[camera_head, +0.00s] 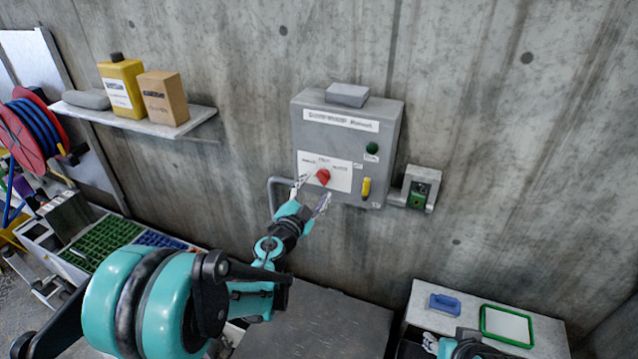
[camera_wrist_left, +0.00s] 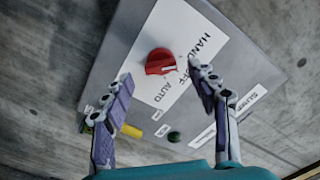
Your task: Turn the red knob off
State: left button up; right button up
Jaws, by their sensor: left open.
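The red knob (camera_head: 323,176) sits on a white label on the front of the grey control box (camera_head: 380,125) on the wall. In the left wrist view the knob (camera_wrist_left: 160,61) lies between and beyond the fingertips, on a label reading HAND, OFF, AUTO. Its pale mark shows, but I cannot tell which setting it points to. My left gripper (camera_head: 312,193) is open and empty in front of the box, just below the knob, apparently not touching it. My right gripper (camera_head: 432,343) shows only partly at the bottom edge; its jaw state is unclear.
A green button (camera_head: 372,148) and a yellow switch (camera_head: 366,187) are on the box's right side. A grey pipe (camera_head: 272,196) is at its left. A small green-fronted unit (camera_head: 420,188) is to its right. A shelf (camera_head: 190,122) holds a yellow bottle and a carton.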

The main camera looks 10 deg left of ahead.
aim_at(320, 181)
pick_arm(q)
jog(key=shift+w+d, duration=0.2)
jog(key=shift+w, duration=0.65)
jog(key=shift+w+d, duration=0.15)
jog(key=shift+w, duration=0.65)
jog(key=c, duration=1.2)
jog(key=shift+o, duration=0.2)
jog(key=shift+m, duration=0.3)
jog(key=m+b, duration=0.1)
jog(key=m, duration=0.2)
jog(key=shift+m, duration=0.3)
jog(key=shift+m+b, duration=0.6)
jog(key=shift+m, duration=1.7)
